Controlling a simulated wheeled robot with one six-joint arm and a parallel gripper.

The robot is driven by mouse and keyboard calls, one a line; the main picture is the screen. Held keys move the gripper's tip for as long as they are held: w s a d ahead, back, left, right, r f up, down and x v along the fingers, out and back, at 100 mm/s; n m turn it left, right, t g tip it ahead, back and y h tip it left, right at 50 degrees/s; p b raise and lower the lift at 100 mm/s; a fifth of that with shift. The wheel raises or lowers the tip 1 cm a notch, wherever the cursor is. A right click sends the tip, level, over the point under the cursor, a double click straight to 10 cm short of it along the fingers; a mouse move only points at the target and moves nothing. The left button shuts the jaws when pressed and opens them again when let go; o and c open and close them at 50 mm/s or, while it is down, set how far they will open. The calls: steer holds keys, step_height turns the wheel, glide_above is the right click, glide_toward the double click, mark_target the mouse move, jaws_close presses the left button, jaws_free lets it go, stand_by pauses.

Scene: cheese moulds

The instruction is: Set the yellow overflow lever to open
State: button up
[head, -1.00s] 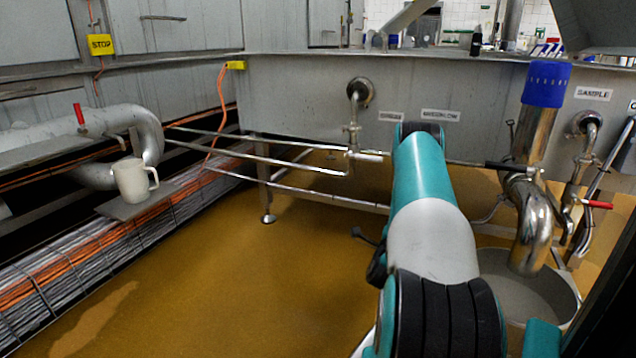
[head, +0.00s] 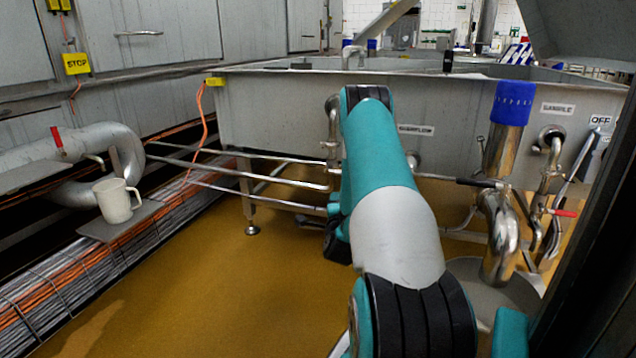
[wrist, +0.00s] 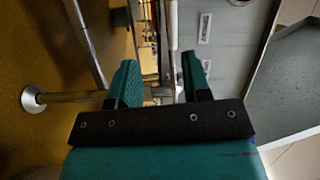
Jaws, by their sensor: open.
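I cannot make out a yellow lever in either view. In the head view a label (head: 415,130) on the grey tank wall (head: 270,105) sits just right of my arm, its text too small to read surely. A steel pipe with a valve (head: 332,125) comes out of the wall left of my arm, partly covered by it. My gripper is hidden behind my arm in the head view. In the wrist view my gripper (wrist: 160,80) is open, with nothing clearly held. Steel pipes run beyond the fingers, and two sideways labels (wrist: 204,28) show on the wall to the right.
A blue-capped steel pipe (head: 512,103), a black-handled lever (head: 478,182) and a red-handled valve (head: 562,213) are on the right. A white mug (head: 115,203) stands on a plate at the left, near a red lever (head: 57,137). The brown floor (head: 220,290) is clear in the middle.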

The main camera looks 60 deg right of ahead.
steer(key=w+a+r+n+t+y+p, duration=0.2)
steer(key=w+a+r, duration=0.1)
steer(key=w+r, duration=0.2)
steer(key=shift+a+n+y+p, duration=0.15)
steer(key=shift+n+y+p, duration=0.15)
steer(key=shift+p, duration=0.1)
